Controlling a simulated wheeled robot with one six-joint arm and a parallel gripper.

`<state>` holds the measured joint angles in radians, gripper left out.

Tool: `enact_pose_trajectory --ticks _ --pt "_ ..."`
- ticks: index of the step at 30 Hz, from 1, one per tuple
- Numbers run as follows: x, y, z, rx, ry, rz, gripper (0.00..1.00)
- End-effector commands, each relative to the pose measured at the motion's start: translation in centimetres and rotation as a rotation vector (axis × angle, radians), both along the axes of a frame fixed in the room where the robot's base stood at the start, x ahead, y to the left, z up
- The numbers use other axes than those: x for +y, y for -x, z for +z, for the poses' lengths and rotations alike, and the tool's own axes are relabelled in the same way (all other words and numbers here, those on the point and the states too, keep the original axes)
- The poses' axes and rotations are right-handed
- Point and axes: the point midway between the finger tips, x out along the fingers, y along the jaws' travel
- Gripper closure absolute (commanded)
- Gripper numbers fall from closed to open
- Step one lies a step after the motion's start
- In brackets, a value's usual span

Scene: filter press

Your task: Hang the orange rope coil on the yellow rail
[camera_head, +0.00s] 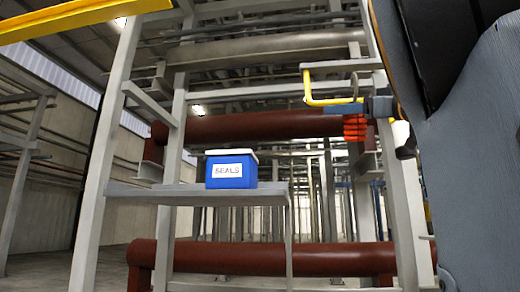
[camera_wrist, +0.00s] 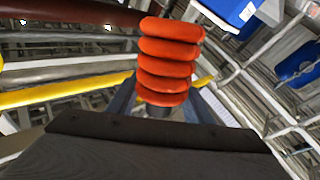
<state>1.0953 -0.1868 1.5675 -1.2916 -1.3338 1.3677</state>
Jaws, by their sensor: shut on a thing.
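The orange rope coil (camera_head: 355,128) hangs below my gripper (camera_head: 368,106) at the right of the head view. In the wrist view the coil (camera_wrist: 168,62) is a stack of thick orange loops between my two fingers, and my gripper (camera_wrist: 160,108) is shut on it. The yellow rail (camera_head: 328,102) has an upturned left end and is just left of and above the coil in the head view. In the wrist view the rail (camera_wrist: 60,92) runs behind the coil. I cannot tell whether the coil touches the rail.
A blue box labelled SEALS (camera_head: 230,170) with a white lid stands on a grey shelf (camera_head: 170,196) to the left. Dark red pipes (camera_head: 250,126) and grey posts (camera_head: 170,150) stand around the rail. A yellow beam (camera_head: 80,16) crosses the upper left.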

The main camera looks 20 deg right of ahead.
Motion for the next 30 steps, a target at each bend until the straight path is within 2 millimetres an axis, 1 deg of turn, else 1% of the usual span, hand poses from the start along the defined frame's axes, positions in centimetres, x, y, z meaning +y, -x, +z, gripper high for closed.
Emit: enact_pose_trajectory --ticks 30 --pt "-2.4 -4.3 2.4 -0.001 0.001 0.004 0.84"
